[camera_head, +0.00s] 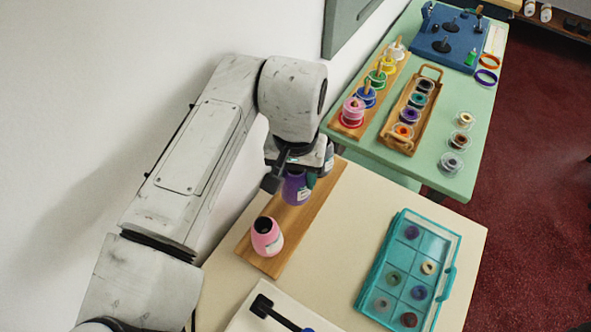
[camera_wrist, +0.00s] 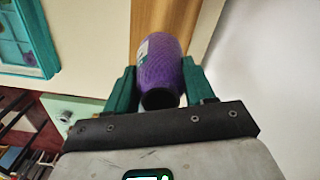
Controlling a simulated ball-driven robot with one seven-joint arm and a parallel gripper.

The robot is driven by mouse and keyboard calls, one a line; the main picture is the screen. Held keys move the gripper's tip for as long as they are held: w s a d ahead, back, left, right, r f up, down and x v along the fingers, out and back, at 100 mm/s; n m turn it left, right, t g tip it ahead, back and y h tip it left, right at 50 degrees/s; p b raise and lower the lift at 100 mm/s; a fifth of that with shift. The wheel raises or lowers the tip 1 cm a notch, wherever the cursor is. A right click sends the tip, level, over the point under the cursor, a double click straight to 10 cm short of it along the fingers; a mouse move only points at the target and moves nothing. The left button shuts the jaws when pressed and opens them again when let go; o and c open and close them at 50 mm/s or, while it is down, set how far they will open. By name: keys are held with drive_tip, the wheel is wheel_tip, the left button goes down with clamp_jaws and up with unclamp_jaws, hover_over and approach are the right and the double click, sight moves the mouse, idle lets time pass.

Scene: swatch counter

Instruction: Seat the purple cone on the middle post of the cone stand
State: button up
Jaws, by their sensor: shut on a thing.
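The purple cone (camera_head: 296,190) is between the fingers of my gripper (camera_head: 299,175). In the wrist view the purple cone (camera_wrist: 160,70) fills the gap between the two teal fingers, with its dark end toward the palm. The cone stand is a long wooden board (camera_head: 283,238) on the cream table. The purple cone appears over the stand's middle part. I cannot tell whether it touches the board, and the middle post is hidden. A pink cone (camera_head: 267,236) stands at the stand's near end. A greyish cone (camera_head: 329,158) shows partly behind my gripper at the far end.
A teal compartment box (camera_head: 452,285) with several small spools lies on the right of the cream table. A pale tray (camera_head: 262,322) with a black-ended tool sits at the near edge. A green counter (camera_head: 437,160) with spool racks stands beyond. Bare table lies between stand and box.

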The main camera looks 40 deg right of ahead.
drive_tip(key=shift+f+b, duration=1)
drive_tip(key=shift+f, duration=0.9)
drive_tip(key=o, duration=1.2)
wheel_tip(320, 180, up, 11)
drive_tip(key=shift+f, duration=0.1)
